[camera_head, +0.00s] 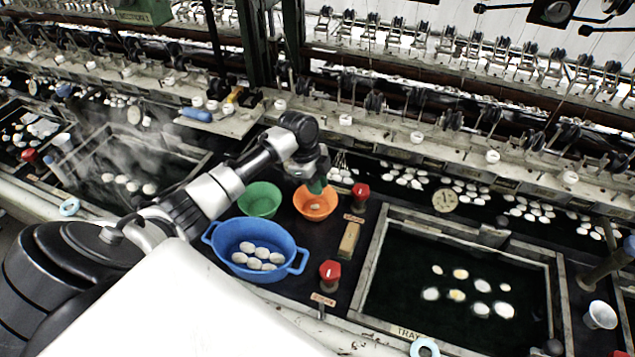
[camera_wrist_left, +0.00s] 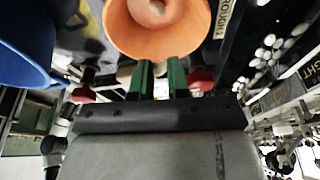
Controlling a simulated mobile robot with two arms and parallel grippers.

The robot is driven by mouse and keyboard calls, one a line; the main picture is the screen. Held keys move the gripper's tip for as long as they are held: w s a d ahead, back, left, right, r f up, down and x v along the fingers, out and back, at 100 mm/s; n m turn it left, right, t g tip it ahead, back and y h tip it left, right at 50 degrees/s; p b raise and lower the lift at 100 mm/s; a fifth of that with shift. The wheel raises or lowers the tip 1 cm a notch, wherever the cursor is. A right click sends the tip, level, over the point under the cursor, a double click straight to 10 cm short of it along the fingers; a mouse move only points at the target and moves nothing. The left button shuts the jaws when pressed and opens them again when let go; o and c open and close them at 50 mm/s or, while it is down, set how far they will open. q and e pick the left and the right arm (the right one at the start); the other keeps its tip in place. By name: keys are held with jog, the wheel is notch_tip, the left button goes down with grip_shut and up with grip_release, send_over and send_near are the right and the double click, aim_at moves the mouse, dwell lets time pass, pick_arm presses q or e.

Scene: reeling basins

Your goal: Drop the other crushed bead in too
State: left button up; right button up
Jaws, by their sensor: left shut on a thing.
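My left gripper (camera_head: 316,184) is over the back part of the orange bowl (camera_head: 328,211). Its green fingers (camera_wrist_left: 162,80) are shut on a small pale bead, which shows only partly between them in the left wrist view; its shape is hard to tell. One pale, brownish bead (camera_head: 315,206) lies in the orange bowl. The bowl also fills the top of the left wrist view (camera_wrist_left: 185,35), with a rounded thing in it. My right gripper is not in view.
A blue two-handled basin (camera_head: 228,236) holds several white beads. A green bowl (camera_head: 260,198) beside the orange one looks empty. A wooden block (camera_head: 349,240) and red-topped knobs (camera_head: 330,270) stand close by. A dark water tray (camera_head: 400,290) with floating beads lies right.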

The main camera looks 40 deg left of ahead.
pick_arm(q)
jog(key=o, duration=0.7)
jog(key=b+v, duration=0.2)
jog(key=v, duration=0.8)
jog(key=shift+a+r, duration=0.15)
jog(key=shift+r, duration=0.2)
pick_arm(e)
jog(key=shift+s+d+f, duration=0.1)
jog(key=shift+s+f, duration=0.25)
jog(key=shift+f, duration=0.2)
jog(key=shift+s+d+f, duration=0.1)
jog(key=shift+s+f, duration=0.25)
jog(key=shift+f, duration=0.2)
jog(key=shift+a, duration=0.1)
